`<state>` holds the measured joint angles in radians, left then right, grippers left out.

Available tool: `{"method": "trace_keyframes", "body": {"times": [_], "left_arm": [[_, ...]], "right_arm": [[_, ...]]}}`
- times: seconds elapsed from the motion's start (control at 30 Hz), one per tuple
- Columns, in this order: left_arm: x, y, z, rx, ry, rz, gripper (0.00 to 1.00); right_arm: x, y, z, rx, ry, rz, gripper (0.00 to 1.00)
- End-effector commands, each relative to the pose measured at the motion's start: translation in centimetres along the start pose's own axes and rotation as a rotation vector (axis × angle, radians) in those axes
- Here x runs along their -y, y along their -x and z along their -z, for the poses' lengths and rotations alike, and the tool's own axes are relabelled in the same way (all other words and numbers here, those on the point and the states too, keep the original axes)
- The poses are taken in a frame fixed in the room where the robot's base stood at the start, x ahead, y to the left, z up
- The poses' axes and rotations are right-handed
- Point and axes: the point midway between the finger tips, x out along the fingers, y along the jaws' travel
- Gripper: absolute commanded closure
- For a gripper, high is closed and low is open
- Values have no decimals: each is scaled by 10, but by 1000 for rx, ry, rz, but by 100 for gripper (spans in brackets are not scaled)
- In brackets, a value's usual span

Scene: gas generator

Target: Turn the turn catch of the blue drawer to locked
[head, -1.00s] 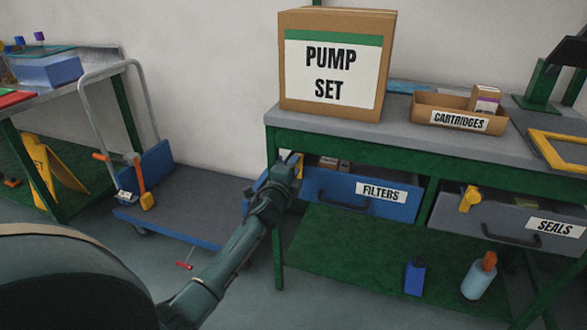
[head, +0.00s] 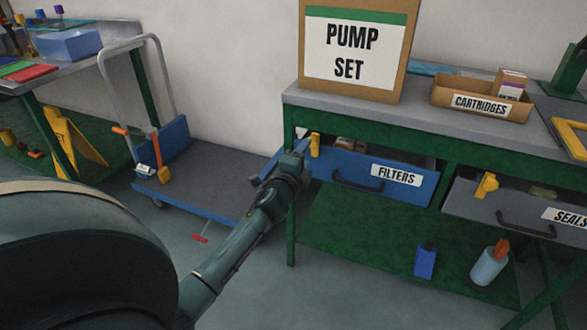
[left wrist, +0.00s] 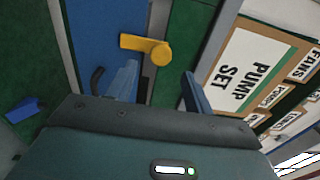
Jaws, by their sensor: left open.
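The blue drawer (head: 350,186), labelled FILTERS, stands somewhat open under the workbench; small boxes show inside. Its yellow turn catch (head: 315,145) is at the left end of the drawer front, its lever hanging down. In the left wrist view the catch (left wrist: 148,46) shows a round hub with a lever pointing left, away from the bench top. My left gripper (head: 291,160) is just left of the catch in the head view. In the left wrist view my left gripper (left wrist: 162,88) is open and empty; the catch lies ahead of its fingers, seemingly apart. My right gripper is not in view.
A grey drawer (head: 480,212) labelled SEALS, with its own yellow catch (head: 487,185), sticks out at right. The PUMP SET box (head: 355,50) and CARTRIDGES tray (head: 472,103) stand on the bench top. A trolley (head: 190,195) stands at left.

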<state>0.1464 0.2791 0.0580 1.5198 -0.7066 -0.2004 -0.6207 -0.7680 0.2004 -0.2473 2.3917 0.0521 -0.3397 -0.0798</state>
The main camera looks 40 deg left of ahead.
Motion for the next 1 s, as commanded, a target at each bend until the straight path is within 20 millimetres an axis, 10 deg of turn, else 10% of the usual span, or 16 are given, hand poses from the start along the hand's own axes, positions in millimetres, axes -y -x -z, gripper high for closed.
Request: {"method": "trace_keyframes", "body": {"times": [0.4,1.0], "left_arm": [[0,77,0,0,0,-1,48],[0,84,0,0,-1,0,48]], "right_arm": [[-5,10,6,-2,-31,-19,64],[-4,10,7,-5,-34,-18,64]]}}
